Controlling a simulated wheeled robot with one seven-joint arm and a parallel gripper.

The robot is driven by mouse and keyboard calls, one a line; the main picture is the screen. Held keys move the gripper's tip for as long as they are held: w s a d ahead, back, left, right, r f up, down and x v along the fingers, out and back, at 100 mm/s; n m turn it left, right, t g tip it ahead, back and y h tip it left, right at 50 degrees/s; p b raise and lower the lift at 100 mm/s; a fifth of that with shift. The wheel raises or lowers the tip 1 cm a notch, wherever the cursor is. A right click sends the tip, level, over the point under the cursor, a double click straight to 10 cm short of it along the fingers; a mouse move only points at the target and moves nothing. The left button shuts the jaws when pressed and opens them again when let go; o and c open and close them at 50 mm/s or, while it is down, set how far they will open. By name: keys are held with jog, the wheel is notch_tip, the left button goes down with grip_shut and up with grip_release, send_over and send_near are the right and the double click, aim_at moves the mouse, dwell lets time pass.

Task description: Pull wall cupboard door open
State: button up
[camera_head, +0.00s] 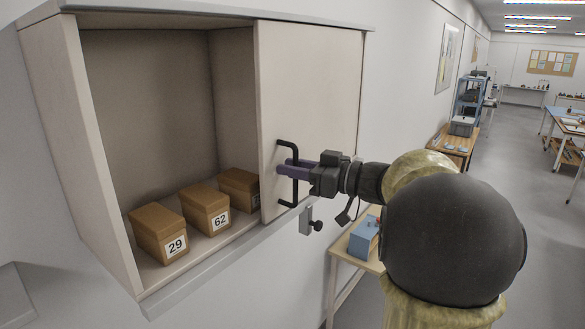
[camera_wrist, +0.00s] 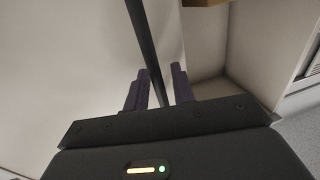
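The wall cupboard (camera_head: 62,130) is open on its left side. A pale door panel (camera_head: 320,85) covers its right side. A dark upright bar handle (camera_head: 289,146) is on the door near its left edge. My gripper (camera_head: 287,166) is at the handle, its purple fingers on either side of the bar. In the wrist view the bar (camera_wrist: 143,35) passes between the two fingers (camera_wrist: 159,88), with a slight gap seeming to show on each side. The gripper looks open around the handle. Contact with the bar is hard to tell.
Brown boxes labelled 29 (camera_head: 157,232) and 62 (camera_head: 205,207) stand inside the cupboard. A third box (camera_head: 238,184) is partly hidden by the door. Below right, a table (camera_head: 345,258) holds a blue box (camera_head: 364,238). The aisle floor (camera_head: 500,190) at right is clear.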

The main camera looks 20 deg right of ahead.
jog(key=shift+d, duration=0.15)
jog(key=b+v, duration=0.7)
jog(key=v, duration=1)
jog(key=shift+s+d, duration=0.1)
